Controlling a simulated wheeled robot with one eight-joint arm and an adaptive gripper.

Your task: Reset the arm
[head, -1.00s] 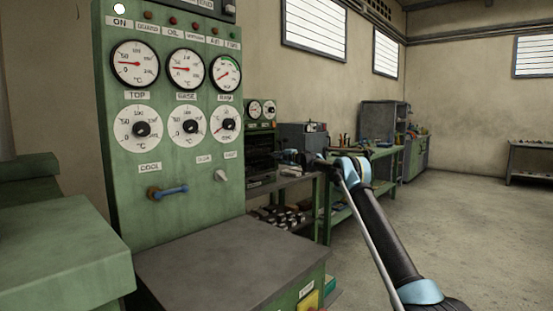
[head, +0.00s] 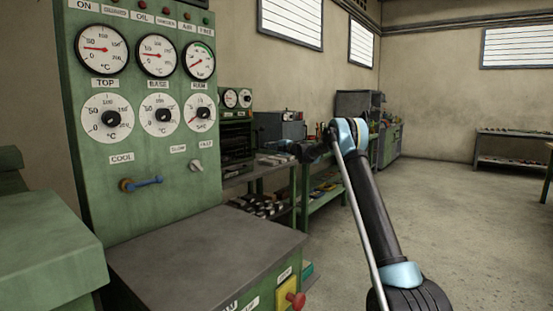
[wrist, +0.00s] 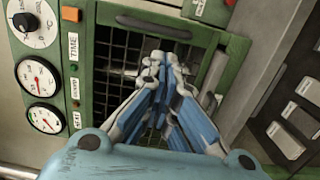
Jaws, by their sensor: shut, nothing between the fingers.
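My arm (head: 370,210) rises from the lower right of the head view, with a black link, light-blue joints and a thin grey rod beside it. It bends at a blue elbow, and its far part points left. My gripper (head: 270,158) is small and dark there, in front of the far bench, and its fingers are hard to make out. In the wrist view my gripper (wrist: 165,62) has its blue fingers together at the tips, with nothing between them. Behind them is a dark grid in a green frame (wrist: 207,38).
A green control panel (head: 140,215) with gauges, dials and a blue-handled lever (head: 145,183) stands at left. A grey-topped cabinet (head: 205,255) with a red knob (head: 295,299) is in front of it. Green workbenches (head: 325,205) line the wall. Open floor (head: 470,225) lies at right.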

